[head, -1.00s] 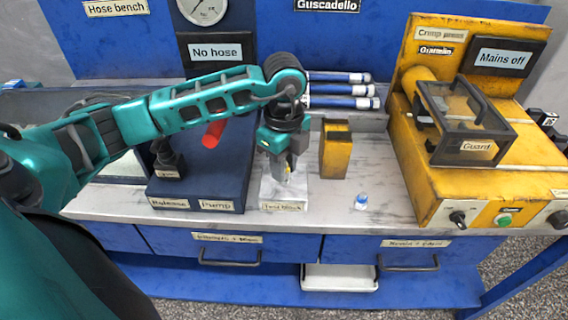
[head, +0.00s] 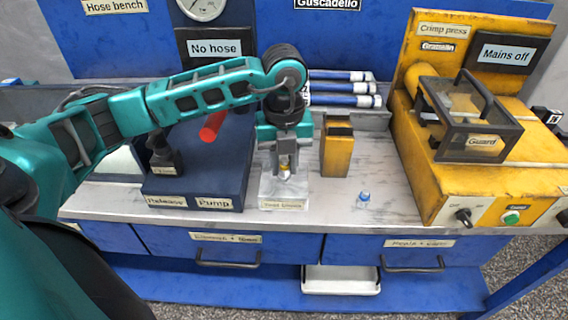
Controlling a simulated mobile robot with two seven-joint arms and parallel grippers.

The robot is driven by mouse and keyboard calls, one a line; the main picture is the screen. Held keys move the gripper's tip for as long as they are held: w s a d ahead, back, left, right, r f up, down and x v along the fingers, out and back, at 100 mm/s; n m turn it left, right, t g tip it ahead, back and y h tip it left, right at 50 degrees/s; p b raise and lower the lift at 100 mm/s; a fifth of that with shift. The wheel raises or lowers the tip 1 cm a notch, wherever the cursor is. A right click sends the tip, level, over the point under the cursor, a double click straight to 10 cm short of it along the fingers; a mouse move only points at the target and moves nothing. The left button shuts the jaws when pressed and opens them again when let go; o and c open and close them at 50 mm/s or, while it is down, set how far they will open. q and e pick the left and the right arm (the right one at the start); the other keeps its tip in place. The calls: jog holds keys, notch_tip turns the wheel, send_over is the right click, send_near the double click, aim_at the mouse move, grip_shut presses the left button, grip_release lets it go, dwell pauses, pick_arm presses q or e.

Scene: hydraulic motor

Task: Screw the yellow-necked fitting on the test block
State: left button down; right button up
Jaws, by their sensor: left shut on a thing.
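The test block (head: 283,192) is a pale grey metal block near the front edge of the bench, with a label on its front. My left gripper (head: 284,160) is above it, pointing down. Its jaws are shut on the yellow-necked fitting (head: 284,170), which shows as a small yellow and silver piece between the fingertips. The fitting's lower end is at the block's top; I cannot tell how far it is seated in the block. My right gripper is not in view.
A yellow box (head: 337,150) stands just right of the block. A small blue-capped piece (head: 364,198) lies on the open bench top. The dark blue pump (head: 205,175) with its red handle is to the left. The yellow crimp press (head: 470,130) is at the right.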

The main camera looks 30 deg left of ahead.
pick_arm(q)
jog(key=shift+m, duration=0.7)
jog(key=m+b, duration=0.1)
jog(key=m, duration=0.3)
jog(key=shift+f+b, duration=0.15)
jog(key=shift+b, duration=0.2)
jog(key=shift+m, duration=0.9)
